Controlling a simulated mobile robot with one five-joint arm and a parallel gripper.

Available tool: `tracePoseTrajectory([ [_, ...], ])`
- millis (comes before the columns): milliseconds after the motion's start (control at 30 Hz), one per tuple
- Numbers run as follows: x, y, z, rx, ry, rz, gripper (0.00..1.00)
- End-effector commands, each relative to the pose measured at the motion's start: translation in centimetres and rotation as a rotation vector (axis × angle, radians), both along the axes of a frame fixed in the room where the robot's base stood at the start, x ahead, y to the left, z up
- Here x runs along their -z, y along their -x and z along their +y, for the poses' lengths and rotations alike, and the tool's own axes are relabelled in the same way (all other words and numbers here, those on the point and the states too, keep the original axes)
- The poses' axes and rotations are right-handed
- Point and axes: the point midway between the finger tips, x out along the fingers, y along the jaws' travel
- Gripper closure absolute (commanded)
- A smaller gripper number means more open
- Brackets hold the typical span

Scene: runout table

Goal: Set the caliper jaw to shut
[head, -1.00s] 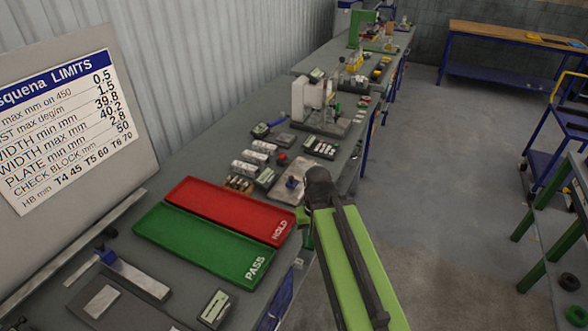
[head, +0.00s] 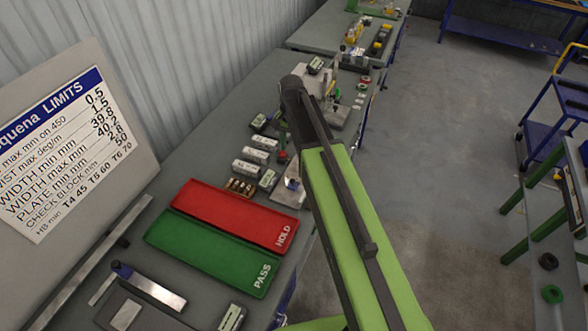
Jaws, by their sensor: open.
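I cannot pick out the caliper or its jaw for certain. Small instruments and blocks crowd the bench (head: 212,152) beside my arm, and some are hidden behind it. A small dark instrument (head: 258,122) lies left of my arm's dark joint, too small to identify. My green arm runs up from the bottom right, and its dark joint is over the bench's right side. My gripper does not show; it is out of sight beyond the arm.
A red HOLD tray (head: 235,213) and a green PASS tray (head: 205,252) lie side by side on the bench. Several pale blocks (head: 250,168) stand behind them. A limits board (head: 70,160) leans at left.

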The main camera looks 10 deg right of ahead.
Motion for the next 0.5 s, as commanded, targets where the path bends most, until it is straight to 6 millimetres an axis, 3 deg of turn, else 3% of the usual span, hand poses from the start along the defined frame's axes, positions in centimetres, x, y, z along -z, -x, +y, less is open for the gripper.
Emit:
tracePoseTrajectory([
  [167,2.2,0.0,-0.4,0.005,0.0,0.0,0.57],
  [500,8.9,0.0,-0.6,0.007,0.0,0.0,0.57],
])
